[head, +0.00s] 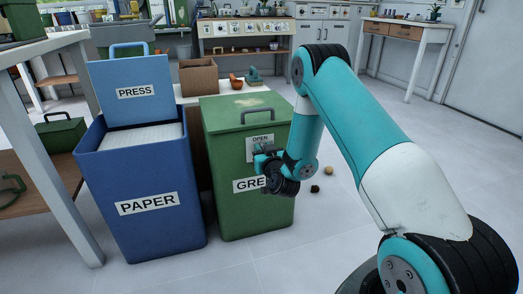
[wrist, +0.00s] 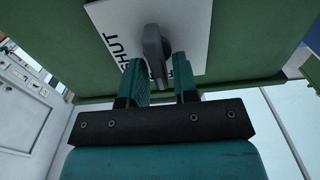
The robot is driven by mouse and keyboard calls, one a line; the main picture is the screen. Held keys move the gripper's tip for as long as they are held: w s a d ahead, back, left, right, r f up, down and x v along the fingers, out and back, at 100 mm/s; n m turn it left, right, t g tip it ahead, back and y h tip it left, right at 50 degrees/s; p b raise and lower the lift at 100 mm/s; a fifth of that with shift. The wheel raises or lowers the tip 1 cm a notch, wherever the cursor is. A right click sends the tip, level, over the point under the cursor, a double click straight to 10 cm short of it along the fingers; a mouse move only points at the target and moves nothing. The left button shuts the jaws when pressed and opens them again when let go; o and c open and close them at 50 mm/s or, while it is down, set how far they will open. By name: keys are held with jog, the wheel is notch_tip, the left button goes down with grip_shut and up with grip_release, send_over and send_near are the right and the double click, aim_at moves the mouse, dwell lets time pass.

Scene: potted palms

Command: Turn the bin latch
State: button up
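The green bin (head: 240,205) stands with its lid (head: 240,108) down; a label (head: 260,141) reading OPEN at its top is on the front. In the wrist view the dark grey latch lever (wrist: 153,46) sits on the white plate (wrist: 187,25), with SHUT printed to its left. My gripper (head: 260,155) is at the bin's front and hides the latch in the head view. In the wrist view my gripper (wrist: 159,72) is open, a finger on each side of the lever's end. The fingers appear apart from the lever; I cannot tell whether either touches it.
The blue paper bin (head: 150,230) stands close on the left with its lid (head: 130,90) raised. A cardboard box (head: 212,78) is behind. Small round objects (head: 328,170) lie on the floor to the right. A white table (head: 50,45) is at far left. The front floor is clear.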

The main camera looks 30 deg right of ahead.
grip_shut()
jog(key=shift+d+m, duration=0.1)
jog(key=shift+m, duration=0.3)
jog(key=shift+s+d+f+m+b, duration=0.1)
jog(key=shift+d+f+m+b, duration=0.15)
jog(key=shift+m+b, duration=1.8)
jog(key=shift+s+d+f+m+b, duration=0.15)
jog(key=shift+f+m+b, duration=0.2)
jog(key=shift+m, duration=3.35)
jog(key=shift+s+d+f+m+b, duration=0.15)
jog(key=shift+m+b, duration=1.15)
jog(key=shift+m, duration=1.55)
jog(key=shift+w, duration=0.1)
jog(key=shift+o, duration=1.5)
grip_release()
